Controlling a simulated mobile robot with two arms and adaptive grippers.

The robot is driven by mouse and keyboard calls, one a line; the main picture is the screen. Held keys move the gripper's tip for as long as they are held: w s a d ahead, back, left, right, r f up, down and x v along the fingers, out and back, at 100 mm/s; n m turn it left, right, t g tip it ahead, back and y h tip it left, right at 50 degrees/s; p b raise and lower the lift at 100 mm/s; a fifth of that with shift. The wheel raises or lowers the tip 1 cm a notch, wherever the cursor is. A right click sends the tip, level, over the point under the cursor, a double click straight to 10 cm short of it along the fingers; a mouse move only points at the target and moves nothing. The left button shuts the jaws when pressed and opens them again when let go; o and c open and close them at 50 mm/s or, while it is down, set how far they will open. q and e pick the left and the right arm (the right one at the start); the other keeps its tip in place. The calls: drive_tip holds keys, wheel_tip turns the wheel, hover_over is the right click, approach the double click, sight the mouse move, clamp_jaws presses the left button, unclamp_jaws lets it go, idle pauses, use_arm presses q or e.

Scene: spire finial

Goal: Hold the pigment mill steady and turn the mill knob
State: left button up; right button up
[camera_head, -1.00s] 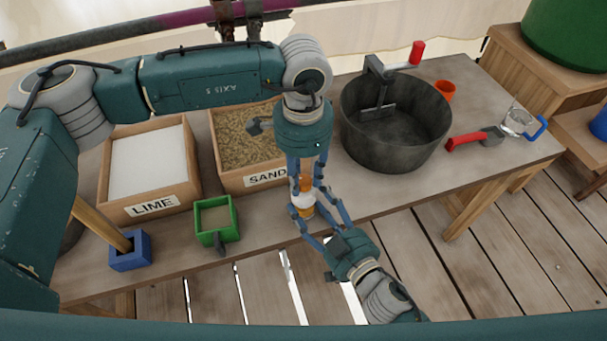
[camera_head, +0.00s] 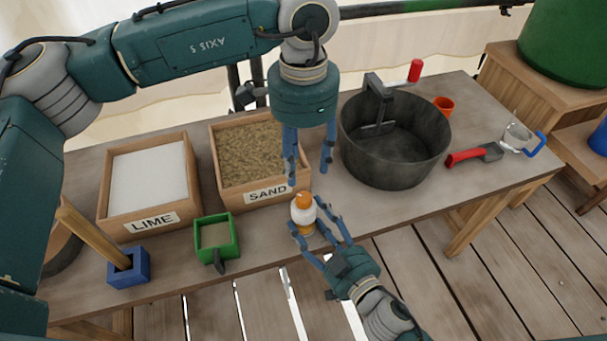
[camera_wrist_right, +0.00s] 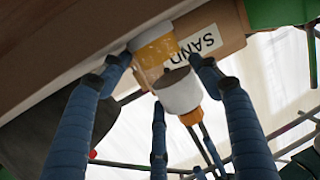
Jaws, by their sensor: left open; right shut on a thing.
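The pigment mill (camera_head: 303,214) stands upright near the front edge of the table, in front of the sand box. It has a white band and an orange knob (camera_head: 303,199) on top. My right gripper (camera_head: 315,229) is shut on the mill's body from the front. In the right wrist view its fingers flank the mill's amber lower part (camera_wrist_right: 158,56), with the white band (camera_wrist_right: 178,92) and orange knob (camera_wrist_right: 191,118) beyond. My left gripper (camera_head: 308,178) is open and empty, pointing down above the knob and apart from it.
Behind the mill are the sand box (camera_head: 250,156) and lime box (camera_head: 150,182).

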use_arm(q)
drive_tip(key=shift+r, duration=0.7)
